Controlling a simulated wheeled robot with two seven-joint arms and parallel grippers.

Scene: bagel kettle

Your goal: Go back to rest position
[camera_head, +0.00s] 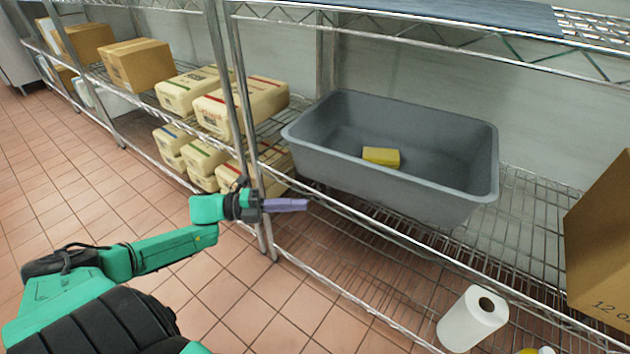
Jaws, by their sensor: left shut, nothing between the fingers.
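My left arm comes in from the lower left, and my left gripper (287,205) is in front of the wire shelf, near the upright post. Its purple fingers point right and are shut with nothing held. The gripper is below and to the left of a grey tub (437,196), and it looks apart from it. A yellow block (381,156) lies inside the tub on its floor. My right gripper does not show.
The grey tub stands on the middle wire shelf (521,232). A cardboard box (600,240) is at the right, and a paper roll (473,319) stands below. Packages (240,105) and boxes (137,65) fill the left shelves. The tiled floor (60,180) at left is clear.

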